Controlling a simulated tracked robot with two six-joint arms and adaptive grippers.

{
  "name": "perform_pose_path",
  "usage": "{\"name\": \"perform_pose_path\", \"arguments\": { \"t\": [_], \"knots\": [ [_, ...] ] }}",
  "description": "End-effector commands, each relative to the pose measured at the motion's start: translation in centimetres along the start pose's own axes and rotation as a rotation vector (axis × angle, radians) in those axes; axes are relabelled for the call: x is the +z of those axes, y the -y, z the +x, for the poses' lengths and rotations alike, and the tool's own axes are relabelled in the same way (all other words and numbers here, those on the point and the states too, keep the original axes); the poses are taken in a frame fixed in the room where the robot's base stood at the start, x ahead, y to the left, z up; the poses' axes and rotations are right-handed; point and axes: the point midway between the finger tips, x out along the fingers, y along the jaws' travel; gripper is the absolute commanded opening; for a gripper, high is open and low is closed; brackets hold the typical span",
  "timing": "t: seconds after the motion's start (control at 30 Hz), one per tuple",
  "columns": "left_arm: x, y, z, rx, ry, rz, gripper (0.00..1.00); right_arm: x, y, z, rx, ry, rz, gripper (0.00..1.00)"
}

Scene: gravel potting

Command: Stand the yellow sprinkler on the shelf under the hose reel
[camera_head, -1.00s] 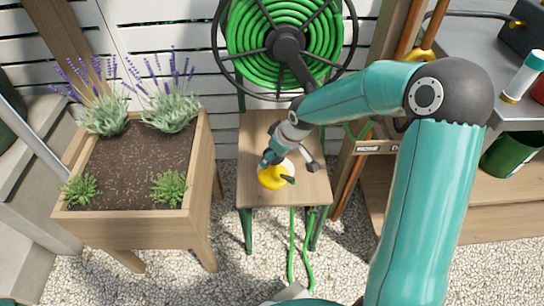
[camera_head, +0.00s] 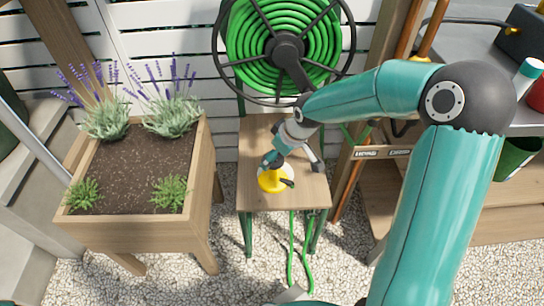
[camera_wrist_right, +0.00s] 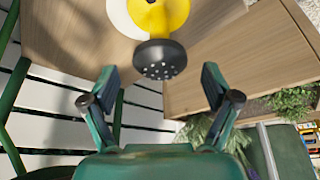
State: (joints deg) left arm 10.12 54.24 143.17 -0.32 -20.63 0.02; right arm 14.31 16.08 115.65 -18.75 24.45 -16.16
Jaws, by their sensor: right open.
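The yellow sprinkler (camera_head: 274,179) stands on the small wooden shelf (camera_head: 258,201) under the green hose reel (camera_head: 285,47). In the right wrist view the yellow sprinkler (camera_wrist_right: 168,14) has a dark perforated head (camera_wrist_right: 160,60) and a white round part beside it. My right gripper (camera_head: 272,160) is just above and behind the sprinkler in the head view. In the right wrist view my right gripper (camera_wrist_right: 158,85) is open, its fingers apart with nothing between the tips, and the sprinkler head lies just beyond them. My left gripper is not in view.
A wooden planter (camera_head: 130,232) with lavender and small green plants stands at the left. A green hose (camera_head: 292,245) hangs below the shelf's front. A grey-topped workbench (camera_head: 478,70) with bottles is at the right. Gravel covers the ground.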

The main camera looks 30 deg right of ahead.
Motion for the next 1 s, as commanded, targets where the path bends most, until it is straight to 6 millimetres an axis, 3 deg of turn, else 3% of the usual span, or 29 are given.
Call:
{"name": "perform_pose_path", "arguments": {
  "t": [0.03,0.2,0.4,1.0],
  "knots": [
    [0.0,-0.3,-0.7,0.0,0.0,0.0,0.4,-0.2,-0.1,-1.6,0.002,-0.004,-0.001,0.87],
    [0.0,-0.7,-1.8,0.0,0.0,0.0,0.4,-0.2,0.0,-5.0,0.002,-0.003,-0.001,0.87],
    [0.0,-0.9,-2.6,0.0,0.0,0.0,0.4,-0.1,0.0,-7.8,0.001,-0.002,-0.001,0.87],
    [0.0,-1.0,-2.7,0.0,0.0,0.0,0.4,0.0,0.0,-8.7,-0.001,0.001,-0.001,0.87]
  ]
}}
